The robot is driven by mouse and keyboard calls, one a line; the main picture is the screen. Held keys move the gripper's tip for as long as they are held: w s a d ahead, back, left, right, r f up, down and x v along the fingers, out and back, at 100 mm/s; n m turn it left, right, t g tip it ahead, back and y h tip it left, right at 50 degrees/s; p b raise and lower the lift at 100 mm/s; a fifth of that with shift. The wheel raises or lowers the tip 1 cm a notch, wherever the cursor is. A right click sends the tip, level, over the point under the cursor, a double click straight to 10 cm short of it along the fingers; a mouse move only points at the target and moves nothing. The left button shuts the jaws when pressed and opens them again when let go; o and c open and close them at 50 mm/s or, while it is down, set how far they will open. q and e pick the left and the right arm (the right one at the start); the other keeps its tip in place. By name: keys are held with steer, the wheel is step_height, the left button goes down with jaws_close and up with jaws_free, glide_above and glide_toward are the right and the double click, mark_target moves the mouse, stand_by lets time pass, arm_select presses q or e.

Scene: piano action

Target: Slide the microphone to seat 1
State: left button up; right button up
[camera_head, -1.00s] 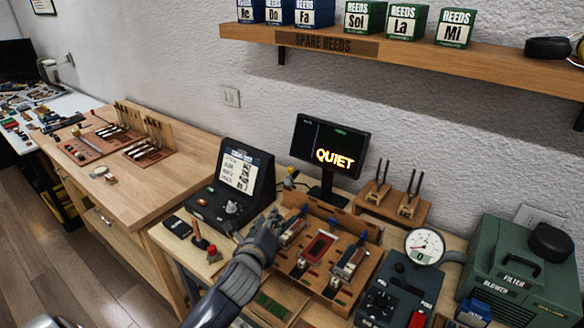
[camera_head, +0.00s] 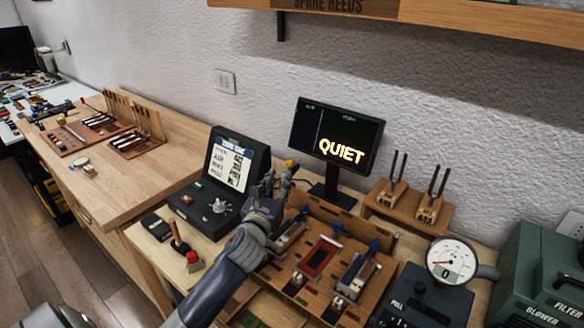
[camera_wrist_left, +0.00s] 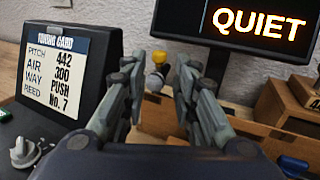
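A small yellow-topped thing with a pale round part, probably the microphone (camera_wrist_left: 157,75), shows between my left fingers in the left wrist view. In the head view its yellow top (camera_head: 290,164) is just behind the fingertips. My left gripper (camera_head: 277,181) points at it from the front. In the wrist view the gripper (camera_wrist_left: 158,66) is open, with a gap between its fingers; I see no contact. The microphone's lower part is hidden. The wooden reed board (camera_head: 318,292) has several reed blocks in it; I cannot read which seat is 1. My right gripper is not in view.
A monitor reading QUIET (camera_head: 337,135) stands close behind the gripper. A dark console with a card (camera_head: 230,165) is to the left. Tuning forks (camera_head: 410,205), a dial gauge (camera_head: 452,262) and a green blower (camera_head: 545,280) are to the right.

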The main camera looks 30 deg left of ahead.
mark_target(289, 165)
arm_select(q)
steer(key=x, duration=0.7)
steer(key=f+p+x, duration=0.1)
steer(key=x, duration=0.3)
steer(key=shift+w+a, duration=0.1)
steer(key=shift+w, duration=0.1)
steer(key=shift+r, duration=0.1)
jaws_close()
